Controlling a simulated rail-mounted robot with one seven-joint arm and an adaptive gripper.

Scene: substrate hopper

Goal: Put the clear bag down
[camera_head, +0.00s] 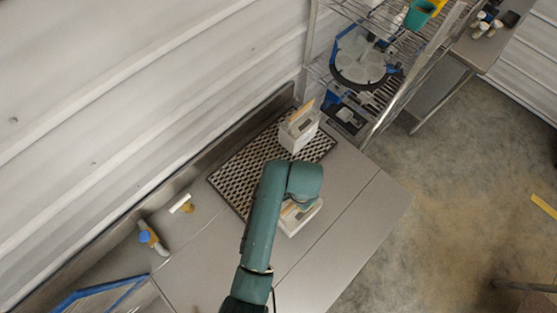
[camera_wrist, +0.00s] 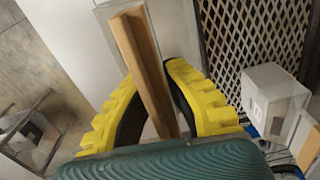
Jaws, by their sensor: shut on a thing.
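My gripper (camera_wrist: 152,82) has yellow ribbed fingers. It is shut on the brown top strip of the clear bag (camera_wrist: 143,62), which shows between the fingers in the wrist view. In the head view the pale, box-shaped bag (camera_head: 302,219) shows partly below my wrist, near the right edge of the dark patterned mat (camera_head: 232,172). My arm hides the gripper there and most of the bag. I cannot tell whether the bag's bottom touches the counter.
A similar pale container (camera_head: 300,134) with a tan strip stands on the mat's far end, also in the wrist view (camera_wrist: 270,93). The steel counter (camera_head: 345,215) is bare at right. A wire shelf (camera_head: 395,85) stands behind; a blue-handled tap (camera_head: 151,239) is at left.

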